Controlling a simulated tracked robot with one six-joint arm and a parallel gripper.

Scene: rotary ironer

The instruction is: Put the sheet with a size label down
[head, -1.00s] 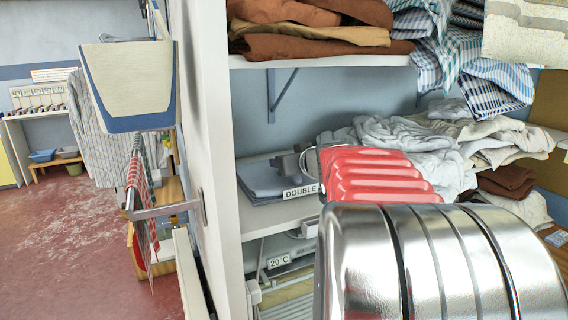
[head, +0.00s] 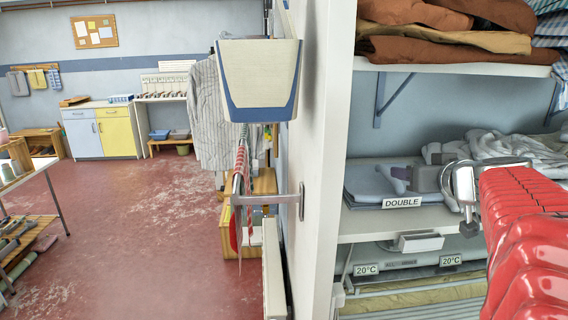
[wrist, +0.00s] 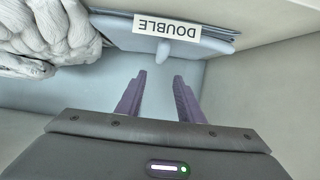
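The sheet (head: 362,183) is a flat, folded grey-blue stack with a white label reading DOUBLE (head: 402,202) on its front edge. It lies on the middle shelf, near the left wall. In the wrist view the sheet (wrist: 120,38) is at the top, with its label upside down and a pale peg (wrist: 163,50) sticking out below it. My gripper (head: 398,180) is in front of the sheet's right part. In the wrist view my gripper (wrist: 156,84) has its two purple fingers apart, with nothing between them. A gap shows between the fingertips and the sheet.
Crumpled white cloth (head: 510,148) lies right of the sheet on the shelf. Brown folded cloths (head: 440,50) fill the shelf above. The white upright panel (head: 325,150) stands at the left. Labels reading 20°C (head: 367,269) hang below. The red floor (head: 130,200) is largely open.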

